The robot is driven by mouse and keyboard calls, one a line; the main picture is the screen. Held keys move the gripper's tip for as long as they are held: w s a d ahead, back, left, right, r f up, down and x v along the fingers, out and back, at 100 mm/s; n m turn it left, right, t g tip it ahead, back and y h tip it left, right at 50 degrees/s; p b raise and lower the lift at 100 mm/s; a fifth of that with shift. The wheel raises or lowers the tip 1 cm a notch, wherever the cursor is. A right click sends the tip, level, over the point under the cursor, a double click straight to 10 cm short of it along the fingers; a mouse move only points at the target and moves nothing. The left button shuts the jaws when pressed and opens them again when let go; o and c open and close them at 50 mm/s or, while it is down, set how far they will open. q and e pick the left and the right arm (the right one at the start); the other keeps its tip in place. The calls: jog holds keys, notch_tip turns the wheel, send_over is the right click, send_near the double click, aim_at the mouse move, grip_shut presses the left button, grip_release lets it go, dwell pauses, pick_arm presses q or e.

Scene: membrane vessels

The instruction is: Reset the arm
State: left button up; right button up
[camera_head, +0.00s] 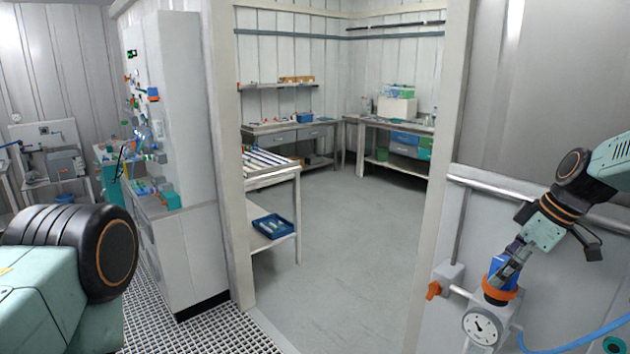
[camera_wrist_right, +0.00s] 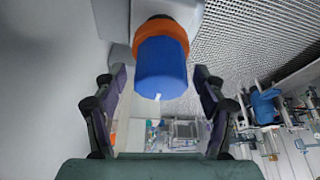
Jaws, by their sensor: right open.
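My right arm comes in from the right in the head view, and its gripper (camera_head: 508,262) points down at a blue cylinder (camera_head: 494,268) with an orange ring (camera_head: 499,292) around its base. In the right wrist view the blue cylinder (camera_wrist_right: 161,70) and orange ring (camera_wrist_right: 160,32) lie between the two spread fingers of the gripper (camera_wrist_right: 160,82). A gap shows on both sides of the cylinder, so the jaws are open around or just short of it. My left gripper is outside both views.
Below the orange ring is a round white gauge (camera_head: 482,327). An orange valve handle (camera_head: 433,290) and a blue hose (camera_head: 580,340) are close by. A horizontal rail (camera_head: 480,186) runs along the wall. A doorway opens onto a room with workbenches (camera_head: 272,178) and clear floor (camera_head: 350,240).

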jog(key=m+t+h, duration=0.1)
jog(key=m, duration=0.2)
jog(key=shift+s+p, duration=0.1)
jog(key=shift+p, duration=0.2)
jog(key=shift+m+h, duration=0.7)
jog(key=shift+m, duration=1.3)
jog(key=shift+m+t+h, duration=0.15)
jog(key=shift+m+h, duration=0.4)
jog(key=shift+m, duration=0.9)
jog(key=shift+m+t+h, duration=0.15)
jog(key=shift+m+h, duration=0.4)
jog(key=shift+m, duration=0.9)
jog(key=shift+v, duration=0.9)
jog(key=shift+f, duration=0.1)
